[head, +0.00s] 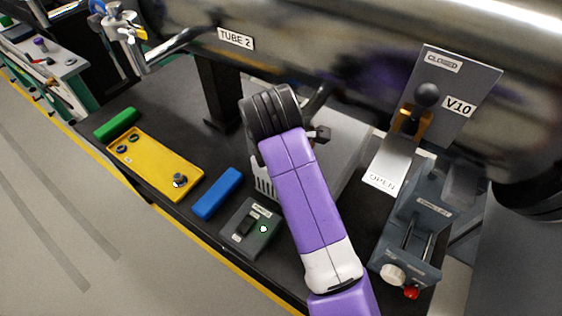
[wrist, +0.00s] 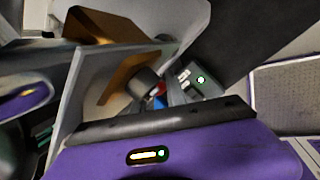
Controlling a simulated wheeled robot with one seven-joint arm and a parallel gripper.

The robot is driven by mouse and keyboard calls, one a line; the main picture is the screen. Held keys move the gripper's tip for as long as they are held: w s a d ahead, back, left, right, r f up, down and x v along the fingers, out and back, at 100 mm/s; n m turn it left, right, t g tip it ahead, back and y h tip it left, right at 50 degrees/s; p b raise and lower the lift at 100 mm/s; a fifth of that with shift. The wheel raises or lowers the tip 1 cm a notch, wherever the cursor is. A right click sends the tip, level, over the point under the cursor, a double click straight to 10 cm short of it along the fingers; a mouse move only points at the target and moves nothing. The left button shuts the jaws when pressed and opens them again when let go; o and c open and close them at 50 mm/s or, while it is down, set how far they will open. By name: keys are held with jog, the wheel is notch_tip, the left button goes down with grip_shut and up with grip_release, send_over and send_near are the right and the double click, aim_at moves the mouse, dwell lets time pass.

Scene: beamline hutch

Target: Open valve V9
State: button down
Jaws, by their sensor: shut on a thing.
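In the wrist view a grey plate (wrist: 92,85) carries an orange-brown lever part (wrist: 128,82) with a dark rounded knob (wrist: 145,80). It resembles the V10 valve, but no V9 label is readable. My gripper (wrist: 150,92) is at this knob and shut on the handle; its fingertips are hard to make out. In the head view my purple arm and black wrist joint reach the tube's near side and hide the gripper and V9's handle.
Valve V10 (head: 459,106) is at right, its black knob beside the plate, with CLOSED above and OPEN below. A grey switch box (head: 252,229), blue block (head: 217,194), yellow tray (head: 155,166) and green block (head: 117,123) lie on the dark bench left of my arm.

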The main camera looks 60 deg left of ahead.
jog(key=c, duration=1.6)
grip_release()
jog(key=shift+b+v, duration=0.5)
jog(key=shift+v, duration=3.4)
